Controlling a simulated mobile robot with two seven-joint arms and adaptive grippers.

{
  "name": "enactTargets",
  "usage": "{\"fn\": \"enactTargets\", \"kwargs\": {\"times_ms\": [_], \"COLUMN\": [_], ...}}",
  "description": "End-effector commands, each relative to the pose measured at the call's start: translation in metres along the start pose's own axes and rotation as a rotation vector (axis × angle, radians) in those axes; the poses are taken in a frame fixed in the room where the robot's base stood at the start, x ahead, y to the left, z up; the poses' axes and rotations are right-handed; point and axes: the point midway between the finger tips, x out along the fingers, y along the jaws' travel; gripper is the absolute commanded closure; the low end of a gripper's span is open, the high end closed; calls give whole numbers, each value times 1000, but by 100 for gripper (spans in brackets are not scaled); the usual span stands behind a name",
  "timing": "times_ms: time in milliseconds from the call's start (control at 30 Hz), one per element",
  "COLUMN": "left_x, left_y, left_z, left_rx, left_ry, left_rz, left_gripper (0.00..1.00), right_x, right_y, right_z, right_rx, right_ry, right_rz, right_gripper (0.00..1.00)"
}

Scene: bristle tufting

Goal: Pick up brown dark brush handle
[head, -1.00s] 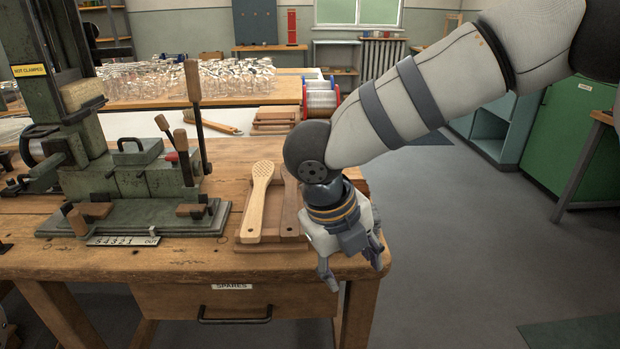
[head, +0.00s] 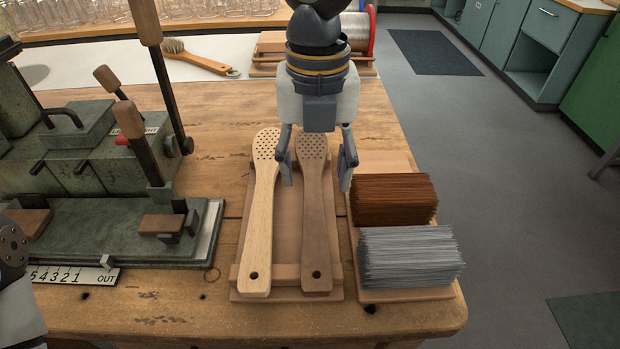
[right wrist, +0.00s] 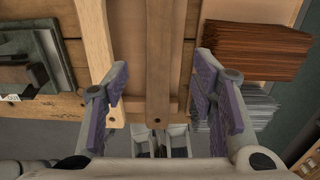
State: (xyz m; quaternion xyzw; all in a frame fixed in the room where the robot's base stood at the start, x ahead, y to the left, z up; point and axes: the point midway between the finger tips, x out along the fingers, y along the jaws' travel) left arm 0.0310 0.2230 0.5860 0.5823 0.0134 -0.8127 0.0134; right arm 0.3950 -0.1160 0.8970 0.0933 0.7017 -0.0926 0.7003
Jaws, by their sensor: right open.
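The dark brown brush handle (head: 316,235) lies lengthwise on a wooden tray (head: 288,235), its perforated head at the far end and a hanging hole at the near end. A paler brush handle (head: 260,225) lies beside it on the left. My right gripper (head: 316,180) is open and empty, pointing down, with one finger on either side of the dark handle near its head. In the right wrist view the dark handle (right wrist: 165,50) runs between the open fingers, apart from both; the pale handle (right wrist: 96,40) is left of them. My left gripper is out of view.
Right of the tray, a wooden board holds brown bristles (head: 393,200) and grey bristles (head: 408,256). A green clamping machine (head: 100,230) stands on the left. A finished brush (head: 200,58) and a spool (head: 357,30) are at the back. The bench front is mostly clear.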

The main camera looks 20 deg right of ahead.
Motion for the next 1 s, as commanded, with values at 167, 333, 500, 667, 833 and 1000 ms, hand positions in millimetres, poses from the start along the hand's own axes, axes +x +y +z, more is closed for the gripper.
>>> {"fn": "enactTargets", "kwargs": {"times_ms": [167,333,500,667,833,1000], "left_x": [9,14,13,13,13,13], "left_y": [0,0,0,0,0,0], "left_z": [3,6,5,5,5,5], "left_rx": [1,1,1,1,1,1], "left_ry": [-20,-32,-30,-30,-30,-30], "left_rz": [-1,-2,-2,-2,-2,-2], "left_gripper": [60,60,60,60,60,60], "right_x": [33,55,55,55,55,55], "right_y": [2,2,2,2,2,2], "right_z": [-2,-2,-2,-2,-2,-2], "right_rx": [-2,-1,-1,-1,-1,-2], "right_ry": [5,1,-3,-3,-3,-3], "right_rz": [-4,-2,0,0,0,0], "right_gripper": [48,48,48,73,100,100]}}
